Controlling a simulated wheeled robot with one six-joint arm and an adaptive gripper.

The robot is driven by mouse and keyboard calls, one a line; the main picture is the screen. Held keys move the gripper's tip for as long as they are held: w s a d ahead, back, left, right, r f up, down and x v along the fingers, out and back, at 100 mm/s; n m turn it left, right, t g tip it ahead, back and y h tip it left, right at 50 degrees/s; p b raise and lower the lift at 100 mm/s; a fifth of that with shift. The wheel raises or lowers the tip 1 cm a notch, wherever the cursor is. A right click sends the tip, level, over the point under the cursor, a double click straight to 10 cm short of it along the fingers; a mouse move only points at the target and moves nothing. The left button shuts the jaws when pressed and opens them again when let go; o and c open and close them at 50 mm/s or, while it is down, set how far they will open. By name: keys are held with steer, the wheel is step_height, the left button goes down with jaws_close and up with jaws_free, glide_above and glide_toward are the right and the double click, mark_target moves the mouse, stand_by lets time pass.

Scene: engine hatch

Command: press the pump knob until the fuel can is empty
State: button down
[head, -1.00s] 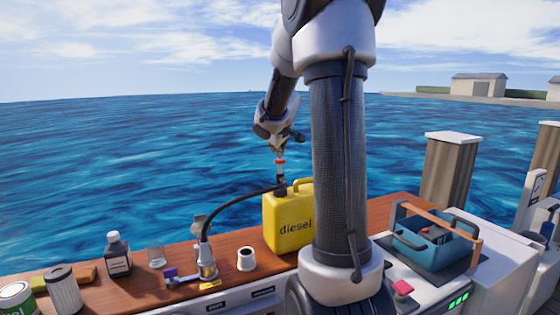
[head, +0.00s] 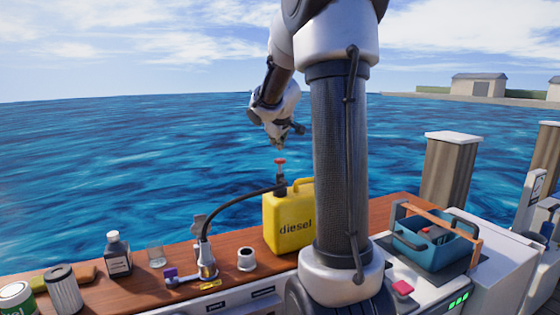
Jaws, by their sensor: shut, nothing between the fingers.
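The yellow fuel can (head: 290,228), marked "diesel", stands upright on the wooden counter, partly hidden on its right by my arm. The red pump knob (head: 280,161) sits on a thin stem above the dark pump head (head: 280,188) on the can. A black hose (head: 236,202) runs from the pump head down to a metal fitting (head: 206,262) on the counter. The fuel level inside the can is not visible.
A dark bottle (head: 118,254), a small glass (head: 156,256) and a white roll-shaped item (head: 246,259) stand left of the can. A filter (head: 64,290) is at far left. A blue tool carrier (head: 434,240) stands right of my arm. Open air surrounds the knob.

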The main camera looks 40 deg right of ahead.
steer(key=shift+r, duration=1.65)
steer(key=s+a+f+m+g, duration=0.1)
steer(key=s+f+m+g, duration=0.15)
steer(key=s+f, duration=0.35)
steer(key=s+a+f+g+y, duration=0.1)
steer(key=s+a+y, duration=0.4)
steer(key=s+a, duration=1.6)
steer(key=s+f, duration=0.1)
steer(key=s, duration=0.3)
steer(key=shift+s+a+f, duration=0.15)
steer(key=shift+s+a, duration=0.2)
steer(key=shift+d, duration=0.1)
